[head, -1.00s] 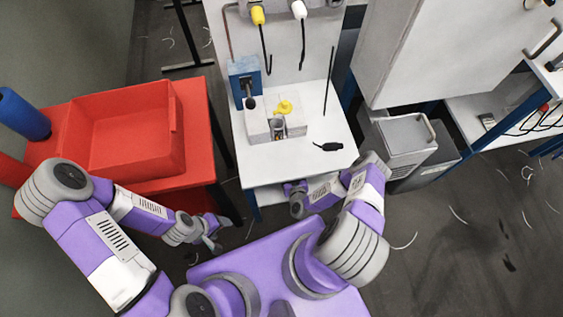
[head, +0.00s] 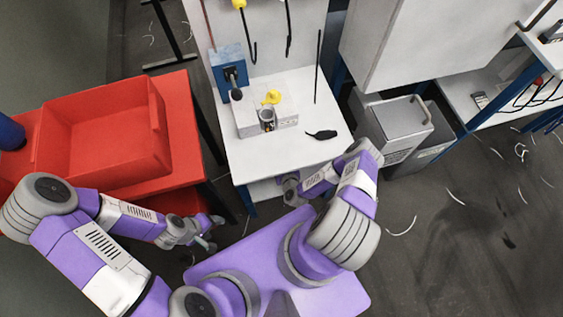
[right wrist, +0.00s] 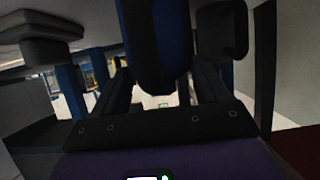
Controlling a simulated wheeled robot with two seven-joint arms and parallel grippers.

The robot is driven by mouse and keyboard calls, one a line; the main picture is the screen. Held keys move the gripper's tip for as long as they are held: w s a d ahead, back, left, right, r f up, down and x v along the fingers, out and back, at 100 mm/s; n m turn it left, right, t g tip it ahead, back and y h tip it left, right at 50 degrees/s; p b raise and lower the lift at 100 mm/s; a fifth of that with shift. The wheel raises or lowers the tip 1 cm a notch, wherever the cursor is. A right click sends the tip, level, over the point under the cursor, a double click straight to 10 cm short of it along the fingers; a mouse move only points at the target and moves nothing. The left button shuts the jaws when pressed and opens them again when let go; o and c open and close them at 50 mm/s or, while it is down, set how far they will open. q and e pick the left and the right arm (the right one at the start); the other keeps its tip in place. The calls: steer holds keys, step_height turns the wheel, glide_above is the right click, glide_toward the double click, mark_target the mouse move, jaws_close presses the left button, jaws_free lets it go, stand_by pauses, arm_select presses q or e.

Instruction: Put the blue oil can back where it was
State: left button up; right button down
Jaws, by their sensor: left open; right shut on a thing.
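The right wrist view shows a dark blue rounded body (right wrist: 155,45) between the dark fingers of my right gripper (right wrist: 162,80), which is shut on it. It looks like the blue oil can, but only part of it shows and the picture is dark. In the head view my right gripper and this body are hidden behind my arm, near the front edge of the white table (head: 255,168). My left gripper (head: 209,240) is open and empty, low over the floor between the red table and my base.
A pale block (head: 285,115) on the white table bears a yellow piece (head: 271,97) and a grey cup (head: 267,120). A red bin (head: 105,140) is left; a grey bin (head: 400,125) is right.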

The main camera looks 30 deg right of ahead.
steer(key=shift+f, duration=0.2)
jaws_free()
steer(key=shift+r, duration=0.15)
steer(key=shift+s+r, duration=0.2)
steer(key=shift+s, duration=0.05)
steer(key=p+v, duration=0.5)
steer(key=v, duration=0.6)
steer(key=shift+s+r, duration=0.1)
steer(key=shift+s, duration=0.1)
